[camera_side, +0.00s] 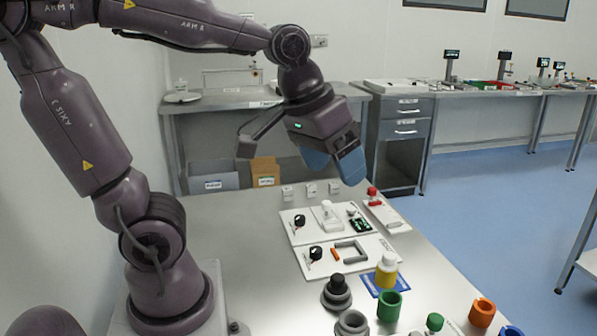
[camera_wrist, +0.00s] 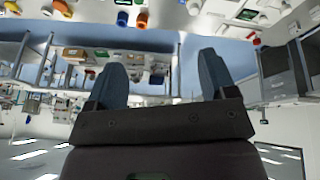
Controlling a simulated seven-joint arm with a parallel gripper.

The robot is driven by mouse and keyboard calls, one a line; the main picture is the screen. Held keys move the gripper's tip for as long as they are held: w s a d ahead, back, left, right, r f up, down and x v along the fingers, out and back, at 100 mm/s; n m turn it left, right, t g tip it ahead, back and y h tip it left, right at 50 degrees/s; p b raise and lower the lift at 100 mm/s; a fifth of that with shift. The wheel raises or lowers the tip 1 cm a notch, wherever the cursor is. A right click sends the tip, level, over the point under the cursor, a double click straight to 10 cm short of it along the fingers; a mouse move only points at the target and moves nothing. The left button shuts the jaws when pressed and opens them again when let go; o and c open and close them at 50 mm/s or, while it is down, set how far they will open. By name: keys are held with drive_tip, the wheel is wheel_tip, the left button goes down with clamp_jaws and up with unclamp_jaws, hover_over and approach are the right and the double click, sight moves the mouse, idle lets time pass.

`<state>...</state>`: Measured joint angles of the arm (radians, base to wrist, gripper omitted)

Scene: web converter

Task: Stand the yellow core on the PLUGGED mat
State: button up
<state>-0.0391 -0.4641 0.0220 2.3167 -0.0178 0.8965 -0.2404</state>
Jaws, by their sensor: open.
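The yellow core (camera_side: 386,275) stands upright on a blue mat (camera_side: 370,284) near the front of the table, with a white piece showing at its top. Whether that piece is a plug in the core cannot be told. The mat's lettering is too small to read, so I cannot tell if it is the PLUGGED mat. My gripper (camera_side: 335,176) is open, with blue fingers, raised above the back of the table and well apart from the core. In the wrist view its fingers (camera_wrist: 163,75) are spread with nothing between them.
A green core (camera_side: 390,306), an orange core (camera_side: 482,312) and a dark stepped piece (camera_side: 336,293) stand around the mat. A grey ring (camera_side: 352,324) is at the front. White fixture boards (camera_side: 300,236) lie behind.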

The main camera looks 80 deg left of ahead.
drive_tip(key=s+m, duration=0.1)
drive_tip(key=s+d+m, duration=0.1)
drive_tip(key=s, duration=0.1)
drive_tip(key=s+m+t, duration=0.1)
drive_tip(key=s, duration=0.1)
drive_tip(key=shift+s+d+f+m, duration=0.15)
drive_tip(key=shift+s+f+m, duration=0.1)
drive_tip(key=shift+m, duration=0.05)
idle(0.9)
